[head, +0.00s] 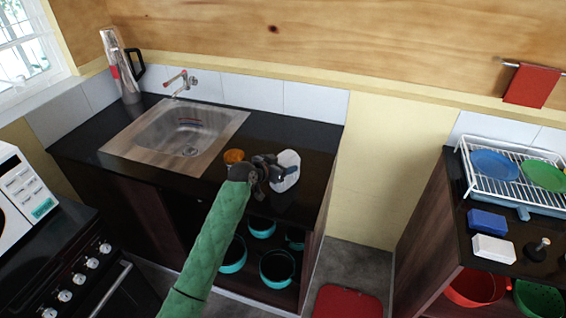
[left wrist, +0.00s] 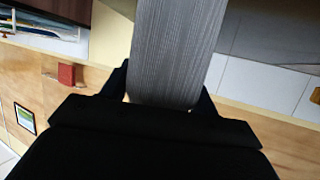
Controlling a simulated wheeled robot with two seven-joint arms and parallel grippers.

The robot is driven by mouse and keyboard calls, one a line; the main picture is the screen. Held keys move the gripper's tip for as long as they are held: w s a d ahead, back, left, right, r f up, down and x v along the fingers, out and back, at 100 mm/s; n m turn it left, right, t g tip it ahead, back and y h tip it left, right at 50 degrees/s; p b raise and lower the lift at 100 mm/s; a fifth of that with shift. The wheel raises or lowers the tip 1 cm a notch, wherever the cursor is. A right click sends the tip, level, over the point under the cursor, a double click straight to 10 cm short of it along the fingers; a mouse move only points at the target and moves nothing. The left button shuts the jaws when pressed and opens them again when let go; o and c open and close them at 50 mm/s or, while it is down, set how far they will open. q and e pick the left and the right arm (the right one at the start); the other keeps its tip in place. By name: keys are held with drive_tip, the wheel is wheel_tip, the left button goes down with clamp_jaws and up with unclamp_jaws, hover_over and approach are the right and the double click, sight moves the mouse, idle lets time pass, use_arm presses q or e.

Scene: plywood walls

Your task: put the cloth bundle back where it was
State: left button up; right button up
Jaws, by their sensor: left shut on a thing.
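My left gripper (head: 276,172) reaches over the dark counter just right of the sink. It is shut on a pale grey-white thing, which I take to be the cloth bundle (head: 287,166). In the left wrist view the held thing (left wrist: 172,50) is large, grey and finely striped, and it sticks out between the dark fingers. I cannot tell whether it touches the counter. My gripper hides part of it in the head view. My right gripper is not in view.
A small orange-brown thing (head: 234,156) is just left of my gripper. The sink (head: 185,130) lies further left, with a steel flask (head: 122,75) behind it. Teal pots (head: 278,267) sit on the shelf below. A dish rack (head: 526,200) stands on the right counter.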

use_arm(q)
drive_tip(key=shift+f, duration=0.1)
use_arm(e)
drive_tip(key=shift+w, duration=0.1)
use_arm(q)
drive_tip(key=o, duration=1)
drive_tip(key=shift+o, duration=0.2)
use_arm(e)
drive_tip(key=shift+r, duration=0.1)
use_arm(q)
drive_tip(key=shift+s+a, duration=0.15)
drive_tip(key=shift+a, duration=0.05)
drive_tip(key=b+v, duration=0.4)
drive_tip(key=v, duration=0.7)
drive_tip(key=shift+s+r, duration=0.3)
drive_tip(key=shift+r, duration=0.05)
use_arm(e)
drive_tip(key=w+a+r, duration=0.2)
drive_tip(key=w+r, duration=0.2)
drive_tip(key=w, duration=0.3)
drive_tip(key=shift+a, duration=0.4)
